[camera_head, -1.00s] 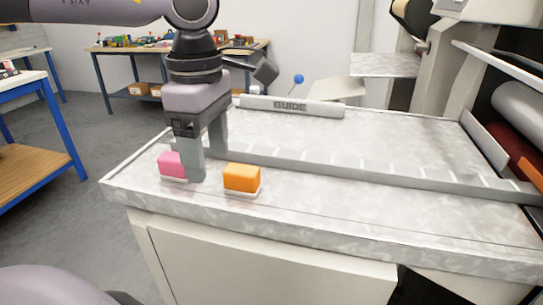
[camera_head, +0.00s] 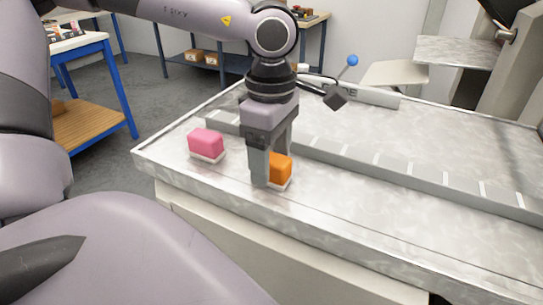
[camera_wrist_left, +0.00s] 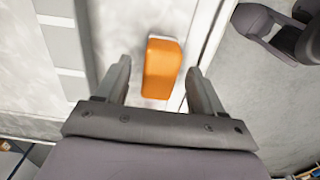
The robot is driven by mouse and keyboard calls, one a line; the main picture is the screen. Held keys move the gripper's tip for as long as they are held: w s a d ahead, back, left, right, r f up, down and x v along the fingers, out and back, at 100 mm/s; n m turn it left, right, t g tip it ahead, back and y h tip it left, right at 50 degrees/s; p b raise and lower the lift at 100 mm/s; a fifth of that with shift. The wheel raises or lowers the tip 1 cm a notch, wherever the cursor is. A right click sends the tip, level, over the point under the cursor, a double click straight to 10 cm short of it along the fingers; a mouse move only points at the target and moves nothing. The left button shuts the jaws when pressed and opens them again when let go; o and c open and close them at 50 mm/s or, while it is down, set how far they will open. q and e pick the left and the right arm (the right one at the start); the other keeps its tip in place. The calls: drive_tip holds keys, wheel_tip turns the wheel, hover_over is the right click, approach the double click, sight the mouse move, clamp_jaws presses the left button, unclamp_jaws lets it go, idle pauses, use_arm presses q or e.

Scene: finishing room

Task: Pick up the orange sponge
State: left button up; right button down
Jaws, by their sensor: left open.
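The orange sponge (camera_head: 281,170) sits on the grey metal table top (camera_head: 350,200), on a thin pale base. In the head view my left gripper (camera_head: 272,180) points down at it, and one finger hides its left part. In the left wrist view the orange sponge (camera_wrist_left: 162,68) lies ahead of and between the two open fingers of my left gripper (camera_wrist_left: 160,75). Gaps show on both sides of it there, so the gripper is open and empty. My right gripper is not in view.
A pink sponge (camera_head: 206,144) sits to the left on the same table. A raised ruled rail (camera_head: 400,174) runs behind the sponges. The table's front edge (camera_head: 225,204) is close. Blue-framed workbenches (camera_head: 95,90) stand farther back.

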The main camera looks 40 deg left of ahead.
sight(271, 157)
use_arm(q)
drive_tip(key=c, duration=1.1)
drive_tip(key=shift+o, duration=0.2)
wheel_tip(271, 157, up, 20)
drive_tip(key=p, duration=0.1)
drive_tip(key=shift+p, duration=0.35)
